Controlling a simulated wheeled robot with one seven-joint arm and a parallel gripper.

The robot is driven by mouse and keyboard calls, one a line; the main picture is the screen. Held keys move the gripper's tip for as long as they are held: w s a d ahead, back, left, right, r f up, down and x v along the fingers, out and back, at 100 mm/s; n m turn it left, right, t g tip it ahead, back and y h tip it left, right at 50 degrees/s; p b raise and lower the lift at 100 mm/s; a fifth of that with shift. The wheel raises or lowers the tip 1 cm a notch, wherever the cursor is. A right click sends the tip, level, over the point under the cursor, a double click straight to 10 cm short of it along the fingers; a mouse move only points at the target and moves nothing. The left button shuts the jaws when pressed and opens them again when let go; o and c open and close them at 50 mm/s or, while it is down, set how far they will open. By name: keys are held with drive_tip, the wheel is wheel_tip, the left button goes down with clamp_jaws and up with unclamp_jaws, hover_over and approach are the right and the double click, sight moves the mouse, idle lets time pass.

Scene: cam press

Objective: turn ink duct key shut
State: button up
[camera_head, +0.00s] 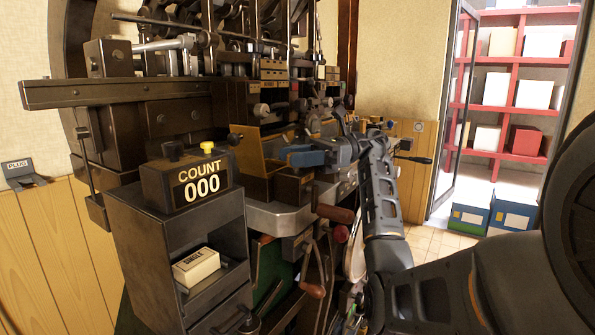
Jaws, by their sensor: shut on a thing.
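My black arm comes in from the lower right and reaches up to the dark press. My gripper (340,148) is small and dark at the press's middle right, beside a blue block-like part (308,157). It is shut on a small part there, which appears to be the ink duct key. The key is mostly hidden by the gripper and the crowded machine parts, so its angle cannot be told.
A counter box (202,187) reading COUNT 000 stands on a dark cabinet (180,232) at front left. A wooden-handled crank (313,290) hangs below the press bed. Red shelves (508,80) and blue-green boxes (470,213) stand beyond the doorway at right.

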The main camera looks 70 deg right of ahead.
drive_tip(key=shift+f+n+g+y, duration=0.1)
drive_tip(key=shift+n+g+y, duration=0.2)
drive_tip(key=shift+g, duration=0.1)
drive_tip(key=o, duration=0.9)
drive_tip(key=shift+o, duration=0.2)
drive_tip(key=b+v, duration=0.2)
drive_tip(key=v, duration=0.5)
drive_tip(key=shift+s+d, duration=0.25)
